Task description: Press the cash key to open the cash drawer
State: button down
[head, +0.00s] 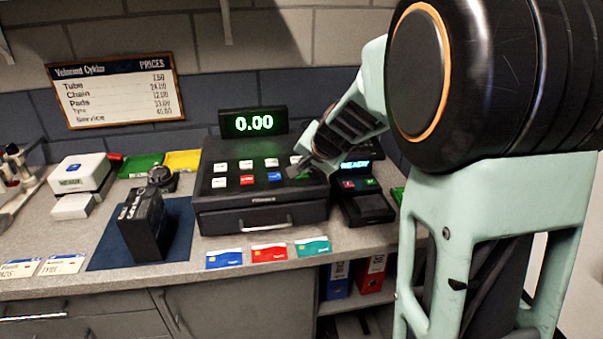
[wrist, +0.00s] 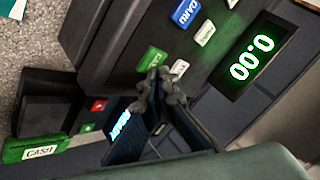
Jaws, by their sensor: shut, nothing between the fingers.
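The black cash register (head: 215,190) stands on the counter, its drawer (head: 262,218) shut. Its display (head: 254,122) reads 0.00 in green. The front row of keys has a red key (head: 247,180), a blue key (head: 274,177) and, at its right end, a green key partly hidden by my gripper (head: 296,171). In the wrist view the green key (wrist: 152,58) is just beyond the fingertips of my gripper (wrist: 161,88), beside the blue key (wrist: 186,12). The fingers are shut and empty. I cannot tell whether they touch the green key. No lettering on it is legible.
A card terminal (head: 362,207) stands close to the register's right side. Blue, red and teal cards (head: 269,252) lie along the front edge. A dark box (head: 145,226) stands on a blue mat (head: 186,237) to the left. A green item labelled CASH (wrist: 40,152) shows in the wrist view.

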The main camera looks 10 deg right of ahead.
aim_at(306, 175)
jog(key=shift+f+b, duration=0.45)
jog(key=shift+b, duration=0.05)
jog(key=shift+r+p, duration=0.35)
jog(key=shift+r, duration=0.15)
notch_tip(306, 175, up, 6)
jog(key=p, duration=0.5)
dwell(0.6)
